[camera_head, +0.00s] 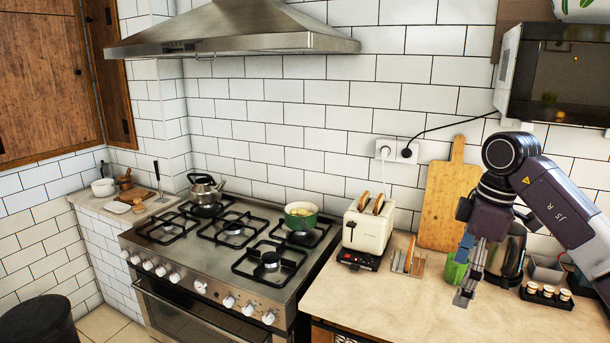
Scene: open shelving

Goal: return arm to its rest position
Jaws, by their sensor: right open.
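My right arm (565,215) comes in from the right edge. Its gripper (464,295) points down over the right counter, in front of a green cup (455,270) and a dark rounded appliance. The gripper is open and I see nothing between its fingers. It partly hides the cup and the dark appliance (512,255). My left gripper is not in view.
A toaster (365,230) with bread slices, a small rack (407,263), a cutting board (443,205) and a tray of small jars (546,296) stand on the counter (390,300). A microwave (555,75) hangs above. A stove (235,250) holds a green pot (300,217) and a kettle (205,190).

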